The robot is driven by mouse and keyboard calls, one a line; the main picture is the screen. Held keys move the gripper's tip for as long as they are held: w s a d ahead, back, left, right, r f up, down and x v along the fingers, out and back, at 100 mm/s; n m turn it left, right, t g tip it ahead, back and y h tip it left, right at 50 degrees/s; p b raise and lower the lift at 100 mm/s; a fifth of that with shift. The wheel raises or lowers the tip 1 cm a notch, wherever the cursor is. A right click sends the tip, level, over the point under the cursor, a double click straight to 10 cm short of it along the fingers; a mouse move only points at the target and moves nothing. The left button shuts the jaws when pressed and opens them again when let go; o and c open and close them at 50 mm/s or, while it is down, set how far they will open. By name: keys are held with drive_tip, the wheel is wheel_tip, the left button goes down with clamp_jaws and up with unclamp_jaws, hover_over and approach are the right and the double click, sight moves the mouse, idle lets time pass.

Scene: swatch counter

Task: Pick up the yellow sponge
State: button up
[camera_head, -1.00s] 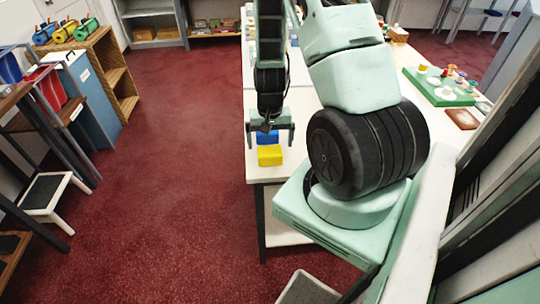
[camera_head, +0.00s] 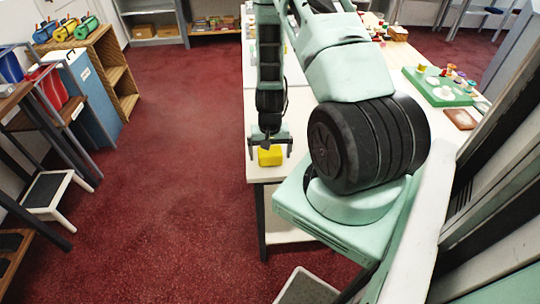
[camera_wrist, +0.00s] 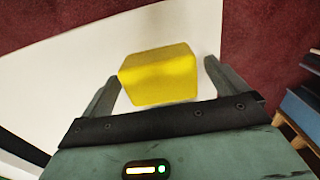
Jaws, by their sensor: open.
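The yellow sponge (camera_head: 270,156) is a small block lying on the white table (camera_head: 259,173) close to its front left corner. My gripper (camera_head: 270,155) is open just above and around the sponge in the head view. In the wrist view the sponge (camera_wrist: 159,75) sits between the two spread fingers of my gripper (camera_wrist: 160,88). A gap shows between the sponge and each finger there. The blue block seen behind the sponge earlier is hidden now in the head view.
A green board (camera_head: 440,87) with several small items stands on the table at the right, with a brown tile (camera_head: 460,119) beside it. Red floor (camera_head: 180,180) is open left of the table. A step stool (camera_head: 47,193) stands at far left.

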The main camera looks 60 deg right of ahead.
sight(270, 151)
drive_tip(key=c, duration=1)
drive_tip(key=shift+r, duration=0.15)
drive_tip(key=shift+c, duration=0.3)
wheel_tip(270, 151, up, 9)
drive_tip(key=shift+f+b, duration=0.1)
drive_tip(key=shift+b, duration=0.5)
drive_tip(key=shift+r, duration=0.45)
drive_tip(key=shift+o, duration=0.4)
